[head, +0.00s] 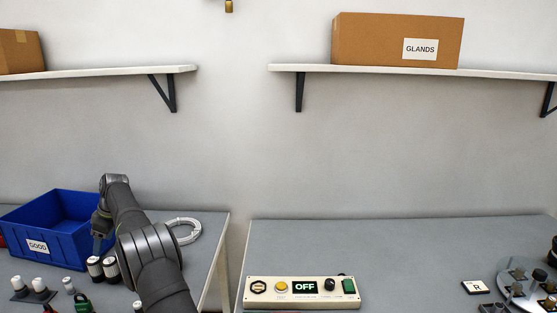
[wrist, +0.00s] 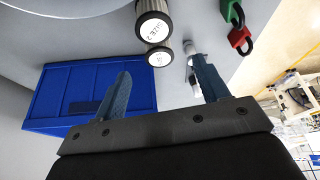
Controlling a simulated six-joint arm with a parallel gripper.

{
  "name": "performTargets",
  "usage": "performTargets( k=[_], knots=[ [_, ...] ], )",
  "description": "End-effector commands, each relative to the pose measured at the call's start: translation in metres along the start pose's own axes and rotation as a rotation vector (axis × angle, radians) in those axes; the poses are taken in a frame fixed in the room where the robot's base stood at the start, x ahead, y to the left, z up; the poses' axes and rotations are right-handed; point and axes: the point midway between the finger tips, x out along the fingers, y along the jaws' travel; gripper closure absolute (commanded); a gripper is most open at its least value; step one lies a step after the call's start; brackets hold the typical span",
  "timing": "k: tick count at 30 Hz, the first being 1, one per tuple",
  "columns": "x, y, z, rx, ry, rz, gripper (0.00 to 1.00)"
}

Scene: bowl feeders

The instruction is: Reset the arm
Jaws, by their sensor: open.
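My arm reaches over the left bench, and my gripper (wrist: 163,88) is open, with its two blue-grey fingers apart and nothing visible between them in the wrist view. In the head view it is mostly hidden by my own wrist, just right of the blue GOOD bin (head: 37,232). The bin also shows behind the left finger in the wrist view (wrist: 60,95). Two dark cylinders with white labelled tops stand close by, one at the left (head: 95,267) and one at the right (head: 111,270). They appear beyond the fingers in the wrist view.
A white cable coil (head: 185,230) lies behind my arm. White-capped parts (head: 38,284) and a green padlock (head: 82,303) sit at the front left. A control box reading OFF (head: 304,288) stands on the right bench (head: 400,245), across a gap. Shelves hold cardboard boxes, one labelled GLANDS (head: 385,40).

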Motion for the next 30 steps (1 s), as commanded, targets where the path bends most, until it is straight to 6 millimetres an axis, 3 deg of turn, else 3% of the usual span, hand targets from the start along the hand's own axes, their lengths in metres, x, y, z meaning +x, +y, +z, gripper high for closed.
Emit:
performTargets(
  k=[5, 7, 30],
  knots=[
    [-0.034, 0.001, -0.015, -0.001, 0.002, 0.003, 0.32],
    [-0.046, 0.006, -0.011, 0.014, 0.001, 0.008, 0.32],
    [-0.098, 0.083, 0.113, 0.309, 0.0, 0.129, 0.32]
  ],
)
